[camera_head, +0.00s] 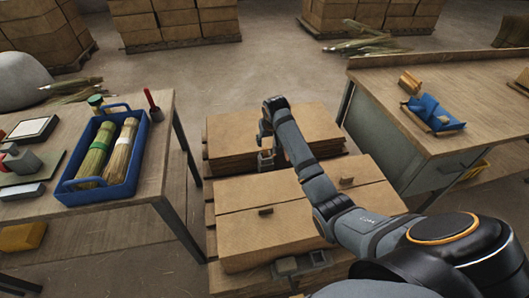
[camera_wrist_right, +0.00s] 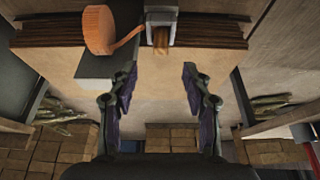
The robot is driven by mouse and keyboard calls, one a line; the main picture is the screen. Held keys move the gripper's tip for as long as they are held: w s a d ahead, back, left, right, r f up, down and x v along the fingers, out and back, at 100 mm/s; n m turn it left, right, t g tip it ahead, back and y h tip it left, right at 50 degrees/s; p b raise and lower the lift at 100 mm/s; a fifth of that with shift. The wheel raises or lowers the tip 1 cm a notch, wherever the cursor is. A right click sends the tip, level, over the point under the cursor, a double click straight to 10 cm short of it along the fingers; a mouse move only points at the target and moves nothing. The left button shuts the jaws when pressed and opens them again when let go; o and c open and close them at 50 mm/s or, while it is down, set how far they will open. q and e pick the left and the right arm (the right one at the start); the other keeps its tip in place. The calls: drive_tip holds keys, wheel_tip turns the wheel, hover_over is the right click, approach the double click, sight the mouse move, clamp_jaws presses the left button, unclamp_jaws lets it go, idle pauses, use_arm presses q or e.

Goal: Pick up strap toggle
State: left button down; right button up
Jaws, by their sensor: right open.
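My right gripper (camera_head: 266,158) hangs over the far stack of flat brown cartons (camera_head: 308,124) in the head view. In the right wrist view its two fingers (camera_wrist_right: 160,70) are apart, with nothing between them. Beyond the fingertips, a grey metal frame (camera_wrist_right: 147,34) surrounds a small brown block (camera_wrist_right: 161,38). An orange rounded piece (camera_wrist_right: 97,29) with a narrow tail lies beside the frame. I cannot tell for sure which of these is the strap toggle. Small brown pieces (camera_head: 265,211) also sit on the near cartons (camera_head: 235,236). My left gripper is out of view.
The left table (camera_head: 120,204) holds a blue tray (camera_head: 75,197) with two straw bundles. The right workbench (camera_head: 410,148) holds a blue fixture (camera_head: 433,112). A metal clasp (camera_head: 300,264) sits at the near cartons' front edge. Floor is free between the tables beyond the cartons.

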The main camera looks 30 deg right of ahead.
sight(265, 148)
drive_tip(key=x, duration=0.4)
drive_tip(key=shift+w, duration=0.15)
drive_tip(key=x, duration=0.3)
drive_tip(key=shift+w+b, duration=0.1)
drive_tip(key=shift+b, duration=0.2)
drive_tip(key=shift+w+f, duration=0.15)
drive_tip(key=shift+f, duration=0.15)
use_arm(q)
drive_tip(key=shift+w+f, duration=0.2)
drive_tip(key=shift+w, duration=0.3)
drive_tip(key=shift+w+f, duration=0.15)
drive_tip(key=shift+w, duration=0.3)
use_arm(e)
drive_tip(key=c, duration=1)
